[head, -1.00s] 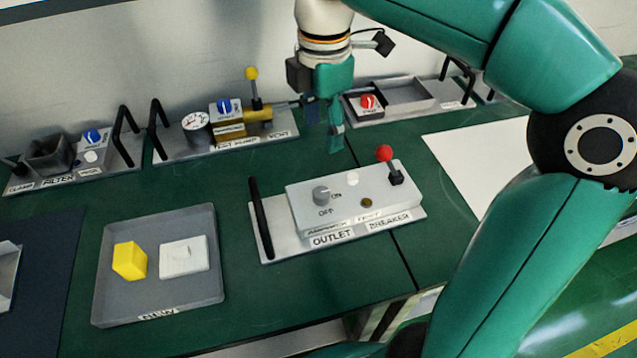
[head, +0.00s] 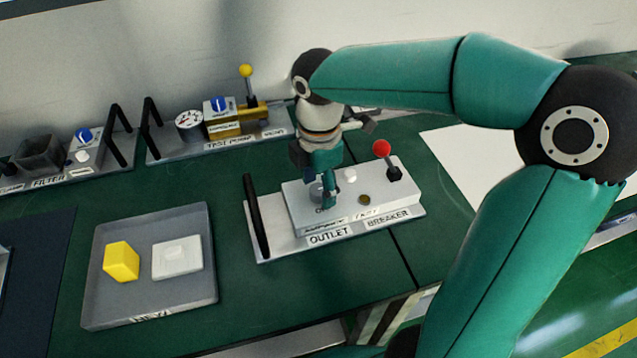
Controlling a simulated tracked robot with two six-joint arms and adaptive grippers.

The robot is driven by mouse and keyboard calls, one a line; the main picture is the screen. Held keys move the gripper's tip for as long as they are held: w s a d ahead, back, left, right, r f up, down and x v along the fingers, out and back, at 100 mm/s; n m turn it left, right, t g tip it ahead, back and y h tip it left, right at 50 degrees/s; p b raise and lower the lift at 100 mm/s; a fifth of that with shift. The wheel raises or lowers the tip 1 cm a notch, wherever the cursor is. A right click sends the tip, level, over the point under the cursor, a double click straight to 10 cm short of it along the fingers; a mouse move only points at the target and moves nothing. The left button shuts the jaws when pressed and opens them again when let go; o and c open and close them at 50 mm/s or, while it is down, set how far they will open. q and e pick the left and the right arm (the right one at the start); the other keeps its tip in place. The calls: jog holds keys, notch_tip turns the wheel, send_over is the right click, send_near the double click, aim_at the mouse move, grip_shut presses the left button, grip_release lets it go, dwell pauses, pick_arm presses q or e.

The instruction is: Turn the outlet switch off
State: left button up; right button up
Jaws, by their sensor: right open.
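The outlet box (head: 388,207) is a light grey box on a plate labelled OUTLET and BREAKER, with a black handle at its left end. Its grey rotary switch knob (head: 315,190) is at the left of the box top, mostly hidden behind my gripper. My right gripper (head: 326,200) points down over the knob, open, with its fingers at the knob. I cannot tell whether they touch it. The knob's pointing direction is hidden. A red-balled breaker lever (head: 382,150) stands upright at the box's right end. My left gripper is not in view.
A grey tray (head: 205,290) to the left holds a yellow block (head: 121,262) and a white piece (head: 177,257). Behind stand the test pump unit (head: 222,120) and filter unit (head: 50,160), with black handles. A white sheet (head: 480,160) lies at right. The green table between is clear.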

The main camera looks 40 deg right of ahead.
grip_shut()
dwell(0.3)
jog(key=shift+m, duration=0.3)
jog(key=m, duration=0.8)
jog(key=shift+m, duration=0.3)
jog(key=m, duration=0.4)
jog(key=shift+s+a+m, duration=0.1)
jog(key=shift+m, duration=0.2)
jog(key=shift+r+m, duration=0.1)
jog(key=shift+m, duration=2)
